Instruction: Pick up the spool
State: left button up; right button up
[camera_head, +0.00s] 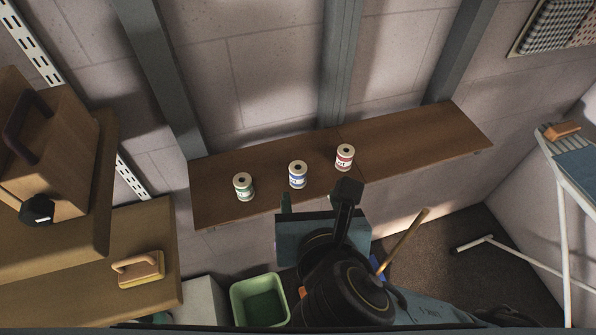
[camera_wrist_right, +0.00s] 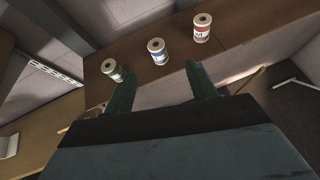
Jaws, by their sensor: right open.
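Three white spools stand upright in a row on a brown wooden shelf (camera_head: 420,140). The left spool has a green label (camera_head: 243,187), the middle one a blue label (camera_head: 298,175), the right one a red label (camera_head: 345,157). My right gripper (camera_head: 318,198) is in front of the shelf, below the blue and red spools in the picture. In the right wrist view its two fingers (camera_wrist_right: 160,88) are apart with nothing between them. The green spool (camera_wrist_right: 111,69), blue spool (camera_wrist_right: 157,51) and red spool (camera_wrist_right: 201,28) lie beyond the fingertips. My left gripper is not in view.
Wooden shelves with a brown case (camera_head: 60,150) and a wood-handled block (camera_head: 138,268) are at the left. A green bin (camera_head: 260,300) stands on the floor below. A stick (camera_head: 405,240) leans right of my arm. The right part of the shelf is bare.

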aim_at(299, 172)
jog(key=shift+n, duration=0.3)
jog(key=shift+a+x, duration=0.15)
jog(key=shift+x, duration=3.15)
jog(key=shift+a+x, duration=0.2)
jog(key=shift+x, duration=3.15)
jog(key=shift+s+f, duration=0.1)
jog(key=c, duration=1.1)
